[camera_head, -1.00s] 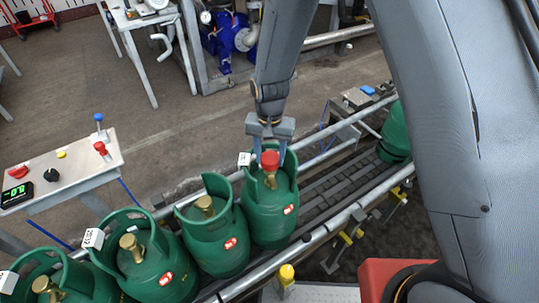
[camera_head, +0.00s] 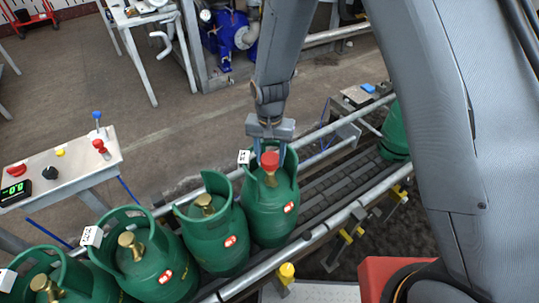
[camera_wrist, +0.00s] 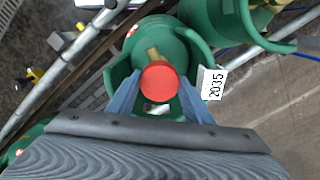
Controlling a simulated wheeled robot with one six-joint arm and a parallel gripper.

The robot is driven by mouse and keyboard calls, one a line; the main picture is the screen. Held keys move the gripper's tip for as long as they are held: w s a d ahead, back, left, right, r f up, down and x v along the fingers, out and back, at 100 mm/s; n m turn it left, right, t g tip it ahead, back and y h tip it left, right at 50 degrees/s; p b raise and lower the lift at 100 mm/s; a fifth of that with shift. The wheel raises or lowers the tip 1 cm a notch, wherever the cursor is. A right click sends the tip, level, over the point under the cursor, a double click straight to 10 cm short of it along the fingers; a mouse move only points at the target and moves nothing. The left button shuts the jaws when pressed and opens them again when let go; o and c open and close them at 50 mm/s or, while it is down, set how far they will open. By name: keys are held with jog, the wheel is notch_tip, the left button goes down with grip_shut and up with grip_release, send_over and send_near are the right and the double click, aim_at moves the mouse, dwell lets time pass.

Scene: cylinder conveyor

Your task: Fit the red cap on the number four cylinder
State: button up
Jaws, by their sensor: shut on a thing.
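The red cap (camera_head: 270,160) is between the fingers of my gripper (camera_head: 269,152), which is shut on it. It sits over the brass valve of a green cylinder (camera_head: 272,215), inside that cylinder's collar. In the wrist view, the red cap (camera_wrist: 160,82) covers most of the valve, with a bit of brass showing above it. My gripper (camera_wrist: 160,92) has one finger on each side of the cap. The cylinder's tag (camera_wrist: 213,84) reads 2035 there. I cannot tell whether the cap is fully seated. No number four is legible.
Several other green cylinders stand on the conveyor (camera_head: 330,185), with bare brass valves on those to the left (camera_head: 212,240). One more (camera_head: 395,135) is at the right, partly hidden by my arm. A control panel (camera_head: 75,165) with levers stands at left. Metal rails edge the belt.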

aim_at(270, 159)
jog(key=shift+f+b, duration=0.8)
jog(key=shift+f, duration=0.85)
jog(key=o, duration=1.1)
jog(key=shift+r+b, duration=0.95)
jog(key=shift+r, duration=2.95)
